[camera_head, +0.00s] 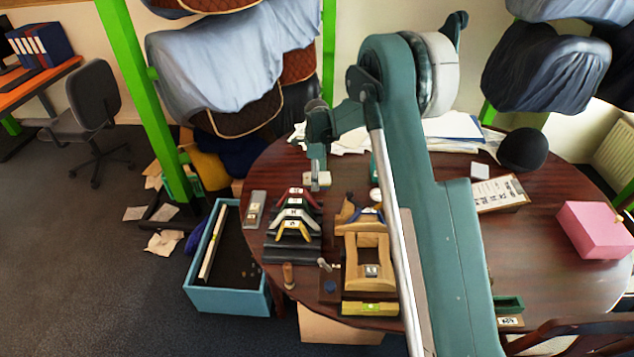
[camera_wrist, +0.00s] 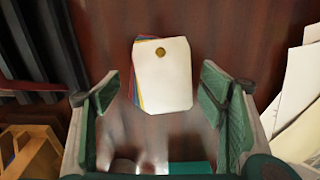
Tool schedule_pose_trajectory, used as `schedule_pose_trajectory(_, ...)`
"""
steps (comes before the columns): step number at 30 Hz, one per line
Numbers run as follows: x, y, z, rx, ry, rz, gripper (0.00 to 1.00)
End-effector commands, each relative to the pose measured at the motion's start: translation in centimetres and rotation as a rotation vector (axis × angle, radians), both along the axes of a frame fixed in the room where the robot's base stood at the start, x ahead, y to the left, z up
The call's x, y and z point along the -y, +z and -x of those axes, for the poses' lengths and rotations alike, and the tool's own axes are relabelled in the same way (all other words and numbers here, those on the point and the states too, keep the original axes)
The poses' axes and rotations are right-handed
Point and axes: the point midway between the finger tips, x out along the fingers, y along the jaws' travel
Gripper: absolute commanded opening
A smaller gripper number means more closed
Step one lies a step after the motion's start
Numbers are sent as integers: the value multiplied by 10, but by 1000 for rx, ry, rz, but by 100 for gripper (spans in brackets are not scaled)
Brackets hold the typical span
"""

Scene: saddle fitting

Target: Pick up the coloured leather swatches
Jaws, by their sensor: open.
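A stack of leather swatches (camera_wrist: 165,85) lies on the dark wooden table in the wrist view. The top swatch is cream-white with a brass rivet near its upper edge. Blue, red and yellow edges show along its left side. My gripper (camera_wrist: 161,98) is open, with one green-padded finger on each side of the stack and visible gaps between. Nothing is held. In the head view my gripper hangs over the table's left part, and I cannot clearly make out the swatches there.
A black stepped rack (camera_head: 292,240) with coloured V-shaped pieces and a wooden frame (camera_head: 368,262) stand near the gripper. White papers (camera_wrist: 298,92) lie to its right. A blue bin (camera_head: 226,298) is on the floor. A pink box (camera_head: 594,229) sits at the table's right.

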Motion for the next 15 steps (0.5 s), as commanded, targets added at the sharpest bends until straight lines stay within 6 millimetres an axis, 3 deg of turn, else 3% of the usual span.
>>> schedule_pose_trajectory(8, 0, 0, 0, 0, 0, 0, 69)
schedule_pose_trajectory(15, 0, 0, 0, 0, 0, 0, 39)
